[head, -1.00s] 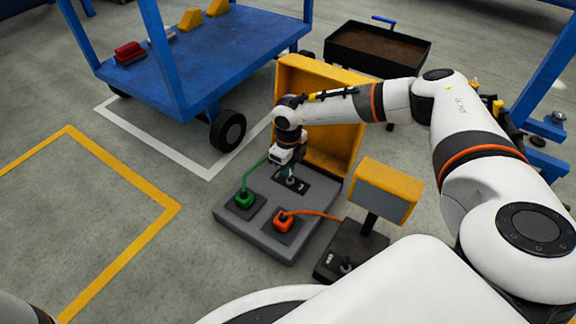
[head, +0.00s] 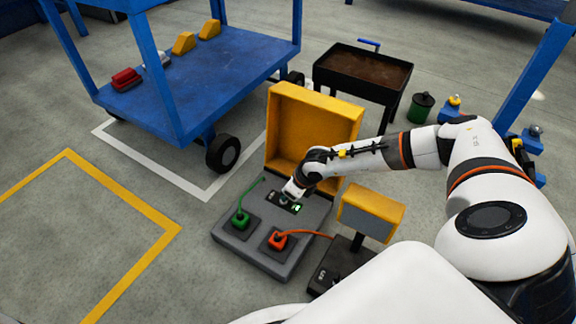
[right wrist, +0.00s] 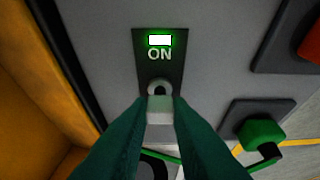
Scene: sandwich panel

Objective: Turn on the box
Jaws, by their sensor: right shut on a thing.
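The box has a grey panel (head: 275,256) with its yellow lid (head: 312,118) standing open behind it. A black switch plate (head: 270,197) sits near the lid, with a lit green-white lamp (head: 297,207). In the right wrist view the lamp (right wrist: 160,40) glows above the word ON. My right gripper (head: 286,198) is at this plate. In the right wrist view its green fingers (right wrist: 160,112) are closed on the pale switch lever (right wrist: 160,108), which points toward the camera's lower side. The lever's pivot (right wrist: 159,90) shows just above the fingertips. My left gripper is out of view.
A green plug (head: 240,218) and an orange-red plug (head: 278,239) with cables sit on the panel's front half. A yellow-framed screen (head: 370,212) on a dark stand is to the right. A blue cart (head: 205,75) and a black bin (head: 362,72) stand behind. Floor at left is clear.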

